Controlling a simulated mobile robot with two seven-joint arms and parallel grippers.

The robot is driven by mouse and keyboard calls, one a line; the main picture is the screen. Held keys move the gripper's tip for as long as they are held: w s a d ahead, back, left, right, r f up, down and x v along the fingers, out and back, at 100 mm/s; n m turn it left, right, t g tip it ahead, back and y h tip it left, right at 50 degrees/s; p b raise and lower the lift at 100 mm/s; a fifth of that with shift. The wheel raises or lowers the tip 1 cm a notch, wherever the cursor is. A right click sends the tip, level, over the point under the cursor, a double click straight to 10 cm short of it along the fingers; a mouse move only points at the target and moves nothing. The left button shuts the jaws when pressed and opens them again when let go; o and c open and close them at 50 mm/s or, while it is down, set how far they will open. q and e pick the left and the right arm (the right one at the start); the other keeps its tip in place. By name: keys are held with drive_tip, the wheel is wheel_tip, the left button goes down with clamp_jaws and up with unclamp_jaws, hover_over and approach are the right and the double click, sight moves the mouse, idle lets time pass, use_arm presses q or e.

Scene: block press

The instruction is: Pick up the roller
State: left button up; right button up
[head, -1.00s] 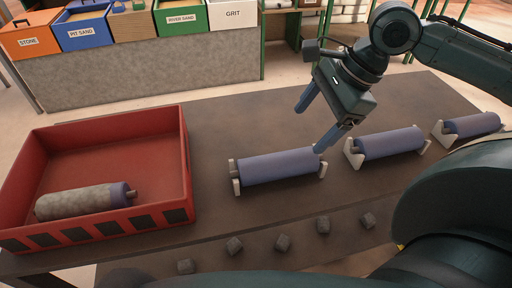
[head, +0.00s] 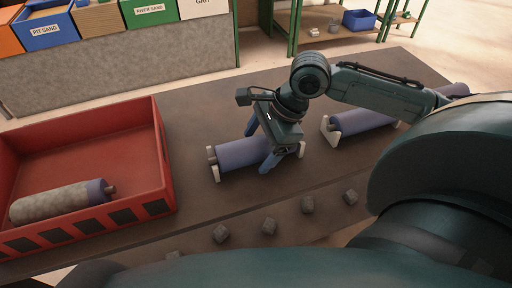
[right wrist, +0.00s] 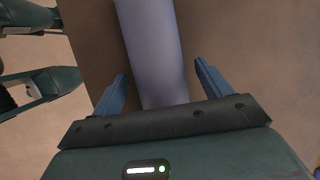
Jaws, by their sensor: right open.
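A blue-purple roller (head: 236,153) lies in a pale cradle on the dark table (head: 195,125), the nearest one to the red crate. My right gripper (head: 256,153) is open over this roller, one finger on its far side and one on its near side. In the right wrist view the roller (right wrist: 152,40) runs between the two blue fingers (right wrist: 161,75), with a gap on each side. A second roller (head: 360,121) rests in its cradle to the right. A third (head: 455,90) is partly hidden by my arm. My left gripper is not clearly seen.
A red crate (head: 162,180) stands at the table's left and holds a roller (head: 62,200) with a rough grey coat. Several small grey blocks (head: 268,226) lie along the near side. Labelled sand bins (head: 150,12) stand behind the table.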

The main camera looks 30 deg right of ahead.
drive_tip(key=shift+f, duration=0.1)
drive_tip(key=shift+c, duration=0.2)
drive_tip(key=c, duration=1.4)
drive_tip(key=shift+c, duration=0.2)
